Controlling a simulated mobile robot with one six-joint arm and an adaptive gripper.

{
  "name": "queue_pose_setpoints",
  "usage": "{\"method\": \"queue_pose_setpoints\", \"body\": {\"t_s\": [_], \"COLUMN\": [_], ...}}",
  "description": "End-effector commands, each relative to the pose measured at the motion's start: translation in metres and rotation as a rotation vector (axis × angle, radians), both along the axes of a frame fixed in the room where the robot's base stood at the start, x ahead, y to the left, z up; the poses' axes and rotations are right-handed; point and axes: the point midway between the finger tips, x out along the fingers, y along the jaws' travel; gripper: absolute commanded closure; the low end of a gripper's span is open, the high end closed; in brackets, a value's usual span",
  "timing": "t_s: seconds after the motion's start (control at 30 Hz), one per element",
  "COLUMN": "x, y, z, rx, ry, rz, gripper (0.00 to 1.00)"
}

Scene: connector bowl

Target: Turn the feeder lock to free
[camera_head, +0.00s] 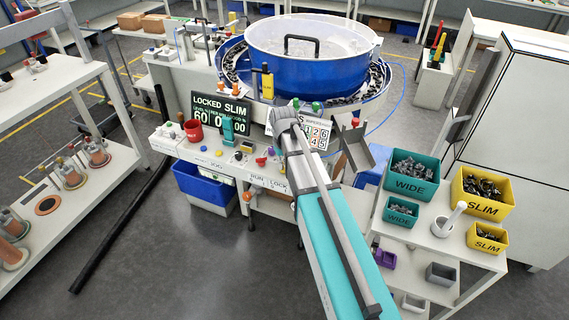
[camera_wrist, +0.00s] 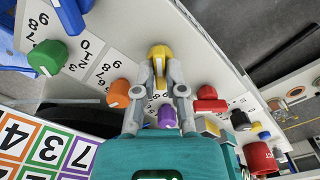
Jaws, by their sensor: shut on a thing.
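A screen (camera_head: 221,114) in the head view reads LOCKED SLIM. A LOCK label (camera_head: 278,187) shows on the front of the white bench, beside my arm. In the wrist view, my gripper (camera_wrist: 160,78) has its two grey fingers closed around a yellow knob (camera_wrist: 159,54) with a white mark. I cannot read a label at this knob, so I cannot tell for sure that it is the feeder lock. My arm hides the knob and the fingers in the head view.
A purple knob (camera_wrist: 167,116) lies just below the fingertips, a red knob (camera_wrist: 208,100) to the right, and orange (camera_wrist: 119,93) and green (camera_wrist: 48,57) dials to the left. A red mug (camera_head: 193,130) stands on the bench. The blue bowl (camera_head: 308,70) is behind.

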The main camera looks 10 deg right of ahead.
Motion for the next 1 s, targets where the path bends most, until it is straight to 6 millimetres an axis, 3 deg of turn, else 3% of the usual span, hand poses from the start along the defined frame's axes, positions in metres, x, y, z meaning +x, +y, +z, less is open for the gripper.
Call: {"method": "queue_pose_setpoints", "body": {"t_s": [0.37, 1.0], "x": [-0.0005, -0.001], "y": [0.0001, 0.001], "z": [-0.0001, -0.0002], "rx": [0.0, 0.001], "ry": [0.002, 0.002], "rz": [0.166, 0.747], "gripper": [1.0, 1.0]}}
